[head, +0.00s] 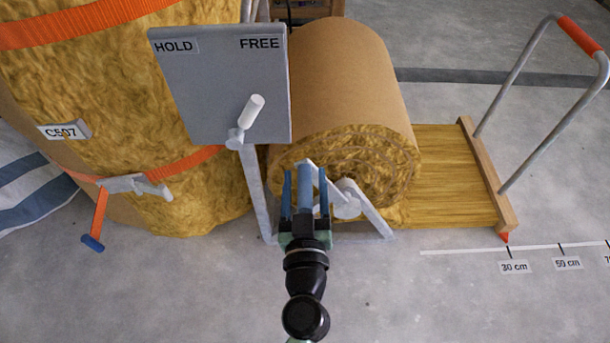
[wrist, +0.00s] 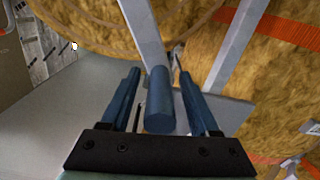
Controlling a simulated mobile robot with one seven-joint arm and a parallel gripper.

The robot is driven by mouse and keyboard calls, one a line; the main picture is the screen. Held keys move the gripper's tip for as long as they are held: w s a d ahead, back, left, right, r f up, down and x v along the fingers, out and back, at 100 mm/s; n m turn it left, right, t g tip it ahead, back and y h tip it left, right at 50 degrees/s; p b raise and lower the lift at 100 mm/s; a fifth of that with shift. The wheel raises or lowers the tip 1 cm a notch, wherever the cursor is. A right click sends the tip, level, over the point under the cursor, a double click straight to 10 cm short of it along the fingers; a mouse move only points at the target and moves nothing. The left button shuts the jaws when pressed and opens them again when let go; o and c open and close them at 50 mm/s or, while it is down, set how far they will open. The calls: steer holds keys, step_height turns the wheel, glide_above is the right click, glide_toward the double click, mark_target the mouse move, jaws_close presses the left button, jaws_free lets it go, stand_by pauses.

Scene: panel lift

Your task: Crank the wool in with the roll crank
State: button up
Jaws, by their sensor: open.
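The wool roll (head: 345,90), brown-backed with yellow wool at its end, lies on a grey metal stand. Flat wool (head: 450,170) runs from it to the right, up to a wooden bar (head: 485,175). The roll crank's blue handle (head: 306,178) points toward me at the roll's near end. My gripper (head: 305,190) is open, with one finger on each side of the handle. The wrist view shows the handle (wrist: 160,103) between the parted fingers, with gaps on both sides. The crank arm is partly hidden behind my gripper.
A grey HOLD/FREE plate (head: 220,85) has a white-knobbed lever (head: 250,112) tilted right, toward FREE. A strapped wool bale (head: 110,110) stands left. A red pointer (head: 505,238) under the bar is near the floor scale's 30 cm mark (head: 513,267). The near floor is clear.

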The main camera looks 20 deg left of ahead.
steer(key=shift+w+a, duration=0.1)
steer(key=shift+w, duration=0.1)
jaws_close()
stand_by(1.4)
